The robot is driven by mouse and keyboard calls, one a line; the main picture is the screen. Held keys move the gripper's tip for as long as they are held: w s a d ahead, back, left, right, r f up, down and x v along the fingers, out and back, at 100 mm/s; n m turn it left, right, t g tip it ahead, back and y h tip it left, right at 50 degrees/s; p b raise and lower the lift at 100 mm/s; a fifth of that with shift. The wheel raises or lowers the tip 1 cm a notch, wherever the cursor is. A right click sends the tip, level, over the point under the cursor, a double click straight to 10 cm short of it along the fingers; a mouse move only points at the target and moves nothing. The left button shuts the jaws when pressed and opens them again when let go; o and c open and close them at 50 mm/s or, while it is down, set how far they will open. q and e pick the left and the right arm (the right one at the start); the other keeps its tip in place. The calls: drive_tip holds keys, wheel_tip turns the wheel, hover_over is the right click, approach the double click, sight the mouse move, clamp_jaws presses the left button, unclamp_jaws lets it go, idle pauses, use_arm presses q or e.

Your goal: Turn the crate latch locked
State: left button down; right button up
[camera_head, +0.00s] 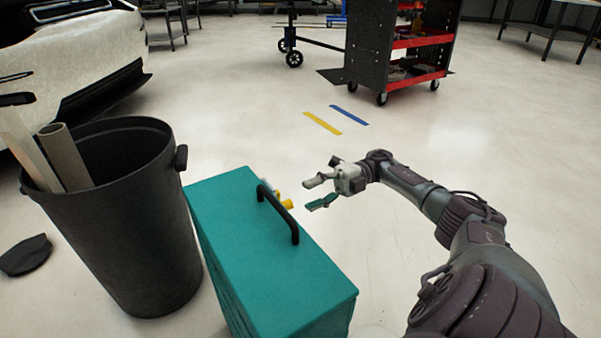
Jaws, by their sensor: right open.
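A teal crate (255,262) with a black handle (279,212) on its lid stands in the lower middle. A small yellow latch part (287,204) shows at the crate's right edge, partly behind the handle. My right gripper (312,194) is open, with its two fingers pointing left toward the latch. It is to the right of the latch and apart from it, with nothing between the fingers. The crate's right side and most of the latch are hidden from this view. My left gripper is not in view.
A black bin (140,215) with tubes stands close to the crate's left. A dark cloth-like thing (25,255) lies on the floor at the far left. A tool cart (405,45) stands at the back, a white car (75,70) at upper left. The floor between is clear.

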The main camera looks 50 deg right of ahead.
drive_tip(key=shift+v, duration=1.05)
